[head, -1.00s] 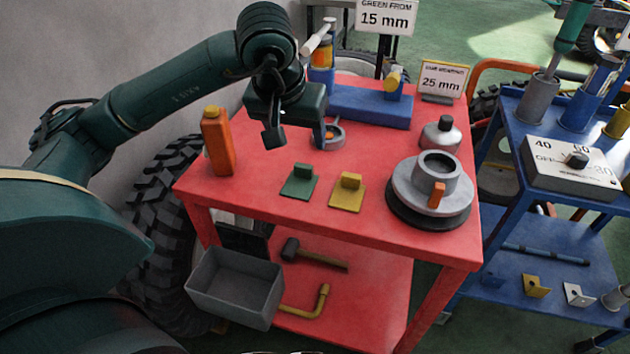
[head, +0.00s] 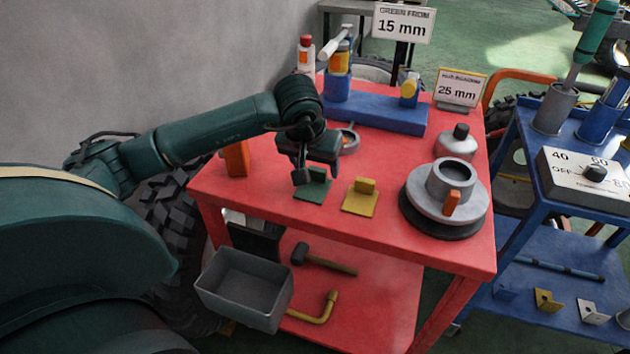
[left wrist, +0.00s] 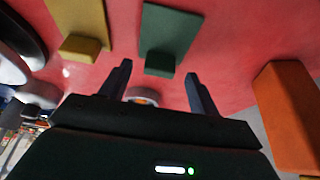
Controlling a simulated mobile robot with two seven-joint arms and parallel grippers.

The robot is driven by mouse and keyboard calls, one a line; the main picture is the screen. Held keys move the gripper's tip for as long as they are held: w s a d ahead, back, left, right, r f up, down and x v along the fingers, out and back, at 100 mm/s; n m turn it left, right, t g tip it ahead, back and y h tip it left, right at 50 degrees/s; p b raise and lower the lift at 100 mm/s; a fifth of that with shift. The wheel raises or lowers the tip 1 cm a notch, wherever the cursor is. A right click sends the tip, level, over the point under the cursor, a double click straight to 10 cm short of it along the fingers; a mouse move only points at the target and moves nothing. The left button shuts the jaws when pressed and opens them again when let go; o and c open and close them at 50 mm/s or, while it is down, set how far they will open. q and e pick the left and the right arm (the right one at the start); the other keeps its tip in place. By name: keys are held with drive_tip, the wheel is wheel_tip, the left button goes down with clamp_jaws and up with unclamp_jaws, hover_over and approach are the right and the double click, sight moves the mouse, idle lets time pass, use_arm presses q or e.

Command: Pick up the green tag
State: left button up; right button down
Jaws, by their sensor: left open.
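The green tag (head: 312,191), a flat plate with a raised block, lies on the red cart top (head: 270,205). It also shows in the left wrist view (left wrist: 170,32), with its block ahead of the gap between my fingers. My left gripper (head: 316,178) is open and empty, over the far part of the green tag and hiding some of it. Its two fingers also show in the left wrist view (left wrist: 160,70). I cannot tell whether they touch the tag. A similar yellow tag (head: 359,201) lies to the right. My right gripper is not in view.
A grey flanged part (head: 418,194) sits at right, a blue block (head: 385,116) behind. A grey bin (head: 243,288) hangs at the front left. The cart's front strip is clear.

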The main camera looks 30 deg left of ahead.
use_arm(q)
drive_tip(key=shift+x, duration=0.75)
drive_tip(key=shift+c, duration=0.3)
drive_tip(key=c, duration=1)
